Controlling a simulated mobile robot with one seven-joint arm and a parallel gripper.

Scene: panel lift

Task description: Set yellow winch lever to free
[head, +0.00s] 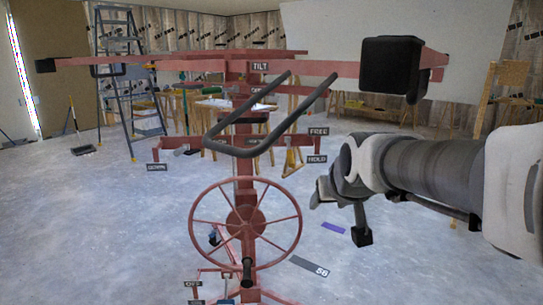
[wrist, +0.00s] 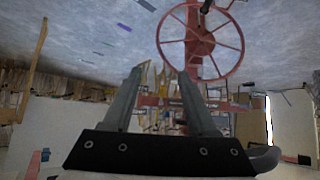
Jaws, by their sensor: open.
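The red panel lift (head: 243,185) stands in front of me, with a spoked handwheel (head: 245,222) low on its mast. A FREE label (head: 318,131) and a HOLD label (head: 316,159) sit one above the other at the right end of a red crossbar. A small yellow piece (head: 292,161) shows left of the HOLD label; I cannot tell whether it is the winch lever or a stand behind. My gripper (head: 322,193) is below and right of the labels, apart from the lift. In the wrist view my gripper (wrist: 160,75) has its fingers spread and empty.
A dark bent handle bar (head: 245,150) crosses in front of the mast. A black block (head: 391,65) hangs at the upper right. A stepladder (head: 125,75) and sawhorses stand behind.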

